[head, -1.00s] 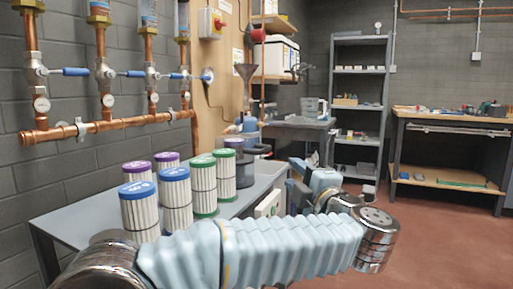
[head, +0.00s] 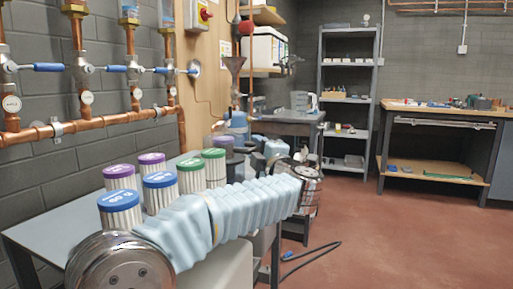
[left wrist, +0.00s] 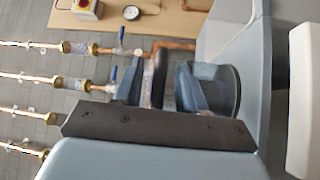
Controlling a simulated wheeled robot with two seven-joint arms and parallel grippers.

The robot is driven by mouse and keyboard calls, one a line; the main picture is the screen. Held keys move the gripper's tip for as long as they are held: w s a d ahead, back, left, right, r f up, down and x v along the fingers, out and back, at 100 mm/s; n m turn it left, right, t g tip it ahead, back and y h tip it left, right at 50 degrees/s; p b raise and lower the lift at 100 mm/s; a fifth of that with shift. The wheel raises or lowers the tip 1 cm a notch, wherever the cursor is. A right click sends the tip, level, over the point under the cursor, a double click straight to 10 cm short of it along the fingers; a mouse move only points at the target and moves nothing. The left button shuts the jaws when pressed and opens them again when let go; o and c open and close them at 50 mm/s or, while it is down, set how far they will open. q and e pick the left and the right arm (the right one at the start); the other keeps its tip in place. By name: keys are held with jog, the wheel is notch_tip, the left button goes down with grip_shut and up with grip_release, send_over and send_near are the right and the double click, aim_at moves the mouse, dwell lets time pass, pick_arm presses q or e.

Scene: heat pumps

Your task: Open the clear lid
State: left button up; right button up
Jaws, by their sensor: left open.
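A dark, see-through canister (head: 236,166) stands at the far end of the grey bench, behind the filters. No separate clear lid can be made out in the head view. My left gripper (head: 268,150) is just right of the canister, partly hidden behind my own wrist. In the left wrist view the scene lies on its side; my left gripper (left wrist: 173,80) is open, with a smoky clear curved part (left wrist: 230,88) close beside one finger. Whether they touch cannot be told. My right gripper is out of view.
Several filters with purple, blue and green tops, such as a blue-topped one (head: 160,195), crowd the grey bench (head: 60,222). Copper pipes (head: 95,124) with blue valve handles run along the left wall. A dark hose lies on the red floor (head: 370,235), which is mostly clear.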

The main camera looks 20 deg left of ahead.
pick_arm(q)
jog(key=shift+w+a+r, duration=0.1)
jog(key=shift+w+a, duration=0.2)
jog(key=shift+a, duration=0.05)
jog(key=shift+c, duration=0.4)
grip_shut()
